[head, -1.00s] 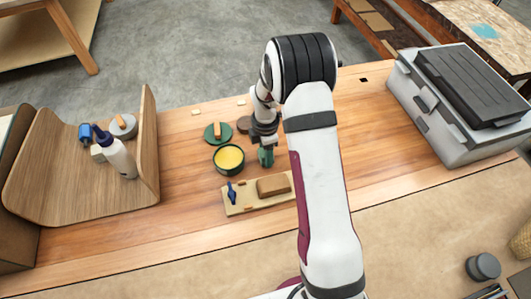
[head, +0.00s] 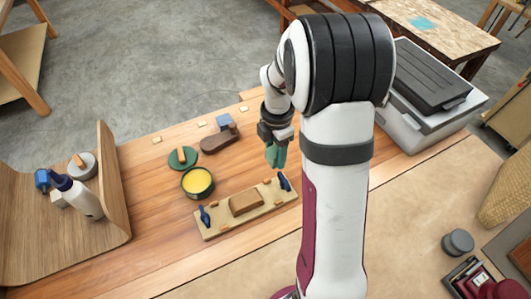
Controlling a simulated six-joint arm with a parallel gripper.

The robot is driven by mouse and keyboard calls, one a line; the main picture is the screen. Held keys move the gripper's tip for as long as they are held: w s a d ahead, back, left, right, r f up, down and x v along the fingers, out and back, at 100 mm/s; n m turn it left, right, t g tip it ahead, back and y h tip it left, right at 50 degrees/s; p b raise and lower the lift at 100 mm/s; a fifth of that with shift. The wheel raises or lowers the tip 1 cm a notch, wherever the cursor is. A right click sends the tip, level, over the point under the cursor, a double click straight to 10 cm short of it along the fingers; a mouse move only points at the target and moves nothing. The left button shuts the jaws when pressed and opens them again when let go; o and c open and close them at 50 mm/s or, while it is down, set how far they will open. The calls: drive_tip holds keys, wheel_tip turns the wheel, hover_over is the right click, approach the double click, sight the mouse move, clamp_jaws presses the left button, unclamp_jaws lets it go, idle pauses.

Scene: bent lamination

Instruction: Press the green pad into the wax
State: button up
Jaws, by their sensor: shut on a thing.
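My gripper (head: 276,142) points down above the bench, right of the tin and behind the board with the block. It is shut on a small blue-green piece, which I take to be the green pad (head: 275,157); it hangs below the dark jaws, clear of the tin. The yellow wax (head: 197,180) fills a dark, round, open tin (head: 198,196) on the bench. A flat green disc (head: 176,162) with a wooden grip lies just behind the tin. How the jaws meet the pad is too small to see.
A light board (head: 222,226) with a brown block (head: 245,202) and blue clamps lies in front of the tin. A brown piece (head: 220,140) and a blue block (head: 224,121) lie behind. Bent wood (head: 108,190) stands left, with a bottle (head: 86,201). A grey case (head: 420,120) stands right.

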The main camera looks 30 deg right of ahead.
drive_tip(key=o, duration=0.7)
drive_tip(key=c, duration=0.6)
drive_tip(key=shift+o, duration=0.2)
drive_tip(key=w+a, duration=0.2)
drive_tip(key=a, duration=0.4)
drive_tip(key=w+a+f, duration=0.1)
drive_tip(key=w+a, duration=0.2)
drive_tip(key=a, duration=0.4)
drive_tip(key=w+a, duration=0.3)
drive_tip(key=a, duration=0.4)
drive_tip(key=shift+f, duration=2.95)
